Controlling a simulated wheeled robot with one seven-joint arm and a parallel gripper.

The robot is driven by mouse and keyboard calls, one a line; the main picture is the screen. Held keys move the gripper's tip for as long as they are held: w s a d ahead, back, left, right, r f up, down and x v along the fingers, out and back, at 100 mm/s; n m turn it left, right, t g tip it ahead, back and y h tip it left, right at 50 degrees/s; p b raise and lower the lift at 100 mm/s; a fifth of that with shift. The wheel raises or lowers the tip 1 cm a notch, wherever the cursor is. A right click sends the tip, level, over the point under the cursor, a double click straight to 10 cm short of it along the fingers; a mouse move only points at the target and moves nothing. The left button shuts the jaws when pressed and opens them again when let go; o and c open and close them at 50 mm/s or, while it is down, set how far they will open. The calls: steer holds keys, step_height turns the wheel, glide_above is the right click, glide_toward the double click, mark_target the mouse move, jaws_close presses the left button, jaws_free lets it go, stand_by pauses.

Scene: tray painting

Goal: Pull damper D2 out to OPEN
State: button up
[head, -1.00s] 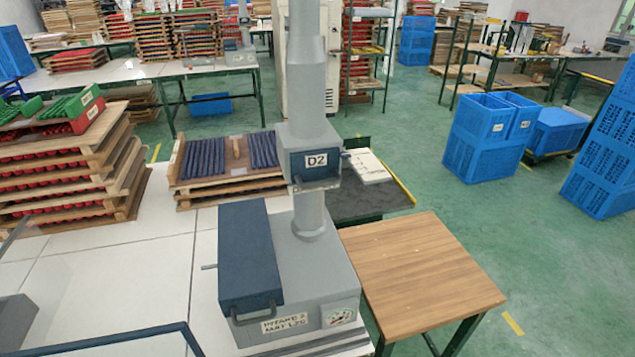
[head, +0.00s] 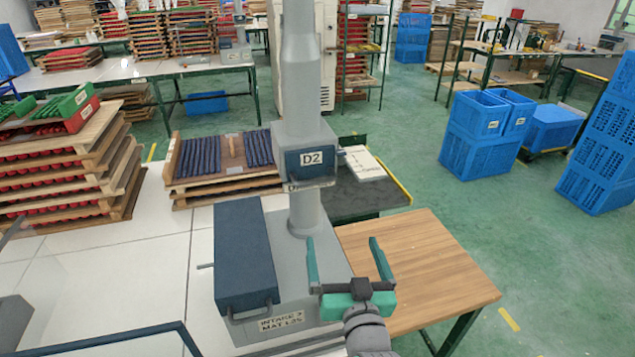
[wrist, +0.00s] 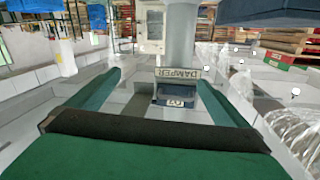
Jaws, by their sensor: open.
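Damper D2 is a grey box with a dark blue front labelled D2 (head: 310,160), set on the vertical grey duct (head: 302,70) in the head view. A handle bar runs along the lower front of it. My gripper (head: 343,245) is open and empty, below and to the right of the damper, in front of the grey intake unit. In the wrist view the damper (wrist: 176,98) shows ahead, between my open fingers (wrist: 160,90) and apart from them. A plate reading DAMPER (wrist: 179,73) sits just above it there.
The intake unit's dark blue lid (head: 243,255) with its handle stands below left of the damper. A wooden table (head: 430,270) is at the right. Stacked trays (head: 230,180) lie behind. Blue crates (head: 475,135) stand on the green floor.

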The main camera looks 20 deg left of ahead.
mark_target(317, 184)
steer(key=a+r+n+g+y, duration=0.1)
steer(key=a+r+n+y, duration=0.15)
steer(key=r, duration=0.65)
steer(key=shift+n, duration=0.35)
steer(key=x, duration=1.1)
steer(key=shift+w+a, duration=0.1)
steer(key=shift+a, duration=0.2)
